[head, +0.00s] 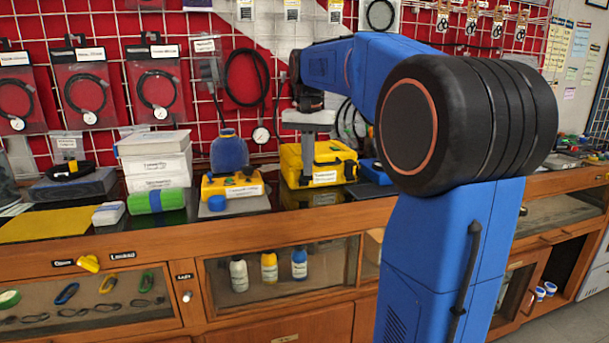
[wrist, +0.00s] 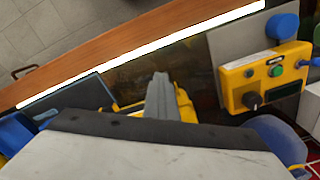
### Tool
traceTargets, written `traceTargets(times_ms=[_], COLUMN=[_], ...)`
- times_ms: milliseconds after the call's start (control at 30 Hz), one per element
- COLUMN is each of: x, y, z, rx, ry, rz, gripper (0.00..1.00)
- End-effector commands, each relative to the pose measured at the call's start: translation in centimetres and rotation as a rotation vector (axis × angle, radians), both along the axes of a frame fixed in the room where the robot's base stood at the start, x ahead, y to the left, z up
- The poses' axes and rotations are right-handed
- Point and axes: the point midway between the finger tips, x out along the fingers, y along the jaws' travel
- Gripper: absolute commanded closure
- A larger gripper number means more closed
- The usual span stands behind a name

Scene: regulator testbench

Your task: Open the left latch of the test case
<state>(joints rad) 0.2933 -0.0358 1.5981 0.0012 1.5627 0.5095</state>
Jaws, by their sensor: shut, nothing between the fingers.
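The yellow test case (head: 345,164) stands on the dark bench top, with a white label on its front. Its lid looks closed. My gripper (head: 306,176) points down over the left part of the case, its fingers shut with nothing between them. In the wrist view, the shut fingers (wrist: 160,78) cover much of the case, and only a yellow strip of the case (wrist: 186,106) shows beside them. I cannot make out the left latch, nor whether the fingers touch it.
A yellow device with knobs (head: 232,186) stands left of the case; it also shows in the wrist view (wrist: 268,77). A blue item (head: 374,171) lies close on the right. A green roll (head: 156,201) and white boxes (head: 155,160) are farther left. The bench's wooden front edge (wrist: 130,55) is near.

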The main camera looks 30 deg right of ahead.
Motion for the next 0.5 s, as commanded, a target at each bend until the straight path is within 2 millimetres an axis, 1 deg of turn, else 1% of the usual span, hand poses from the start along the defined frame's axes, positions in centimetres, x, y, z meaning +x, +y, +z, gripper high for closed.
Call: traceTargets(times_ms=[33,500], x=[0.95,0.49], y=[-0.51,-0.42], z=[-2.37,-2.69], rx=[0.003,0.002], ry=[0.023,0.023], rz=[-0.003,-0.003], gripper=[1.00,1.00])
